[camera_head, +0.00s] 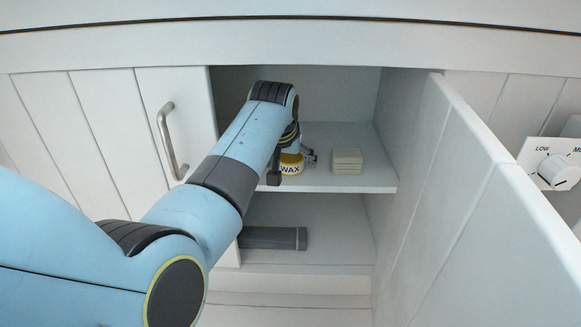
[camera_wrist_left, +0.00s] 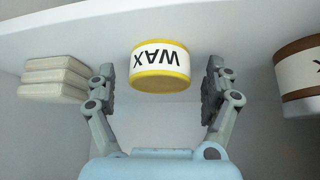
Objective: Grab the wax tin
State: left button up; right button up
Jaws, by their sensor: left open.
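The wax tin (camera_head: 291,164) is a small yellow tin with a white label reading WAX. It stands on the upper shelf of the open cupboard, partly hidden by my left arm in the head view. In the left wrist view the tin (camera_wrist_left: 160,66) appears upside down, between and just beyond the fingertips. My left gripper (camera_wrist_left: 161,88) is open, with one finger on either side of the tin and a visible gap to each. In the head view the left gripper (camera_head: 298,155) is mostly hidden behind its wrist. My right gripper is in neither view.
A stack of pale blocks (camera_head: 346,161) sits on the shelf right of the tin. A brown and white container (camera_wrist_left: 302,78) stands on the tin's other side in the wrist view. A dark cylinder (camera_head: 275,238) lies on the lower shelf. The open door (camera_head: 470,200) bounds the right.

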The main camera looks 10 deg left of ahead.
pick_arm(q)
jog(key=c, duration=1.3)
jog(key=shift+c, duration=0.6)
jog(key=shift+r, duration=0.15)
